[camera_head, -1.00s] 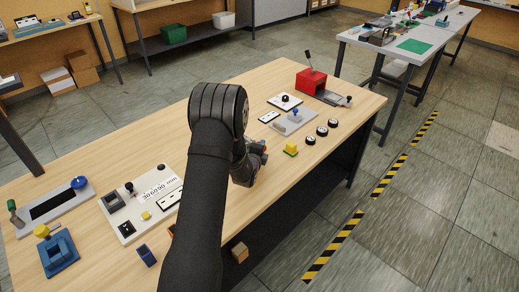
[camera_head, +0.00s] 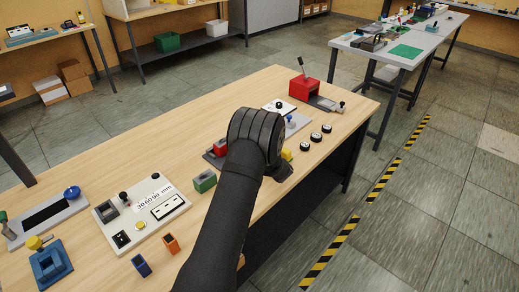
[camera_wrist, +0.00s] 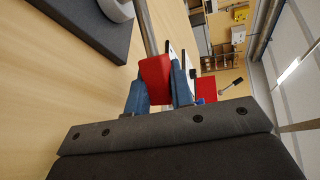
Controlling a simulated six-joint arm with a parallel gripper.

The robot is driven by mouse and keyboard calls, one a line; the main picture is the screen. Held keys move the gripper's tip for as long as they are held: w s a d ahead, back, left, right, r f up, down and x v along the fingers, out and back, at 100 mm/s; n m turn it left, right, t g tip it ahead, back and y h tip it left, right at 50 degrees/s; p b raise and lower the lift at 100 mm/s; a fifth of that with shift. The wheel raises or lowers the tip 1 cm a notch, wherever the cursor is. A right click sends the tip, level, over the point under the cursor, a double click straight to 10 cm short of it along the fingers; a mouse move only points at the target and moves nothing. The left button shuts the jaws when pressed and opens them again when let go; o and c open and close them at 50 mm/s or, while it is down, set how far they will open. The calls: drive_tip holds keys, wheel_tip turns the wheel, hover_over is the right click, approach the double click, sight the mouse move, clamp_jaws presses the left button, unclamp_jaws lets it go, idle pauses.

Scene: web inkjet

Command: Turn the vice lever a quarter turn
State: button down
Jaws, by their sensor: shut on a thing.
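My gripper (camera_wrist: 160,90) shows in the wrist view with two blue fingers, one on each side of a red grip (camera_wrist: 155,76). The fingers are shut on this red grip. A metal rod (camera_wrist: 146,28) runs up from it, so it looks like the lever's handle. A dark grey plate (camera_wrist: 84,26) with a pale round part (camera_wrist: 117,8) lies beside the rod. In the head view my arm hides the gripper's fingertips. A dark and red fixture (camera_head: 214,157) shows just left of the arm, partly hidden; the vice's body cannot be made out clearly.
A red box with a black lever (camera_head: 303,88) stands at the far end of the wooden bench (camera_head: 120,160). Several black round dials (camera_head: 315,137) lie right of my arm. A green block (camera_head: 204,181), a grey panel (camera_head: 140,212) and a blue fixture (camera_head: 52,264) stand left.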

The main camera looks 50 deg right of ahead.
drive_tip(key=shift+w+d+n+y, duration=0.25)
drive_tip(key=shift+n+y, duration=0.15)
drive_tip(key=shift+y, duration=0.1)
drive_tip(key=shift+t, duration=0.3)
drive_tip(key=c, duration=1.3)
unclamp_jaws()
drive_tip(key=shift+o, duration=0.2)
drive_tip(key=v, duration=1.7)
drive_tip(key=shift+s+r, duration=0.1)
drive_tip(key=shift+s, duration=0.05)
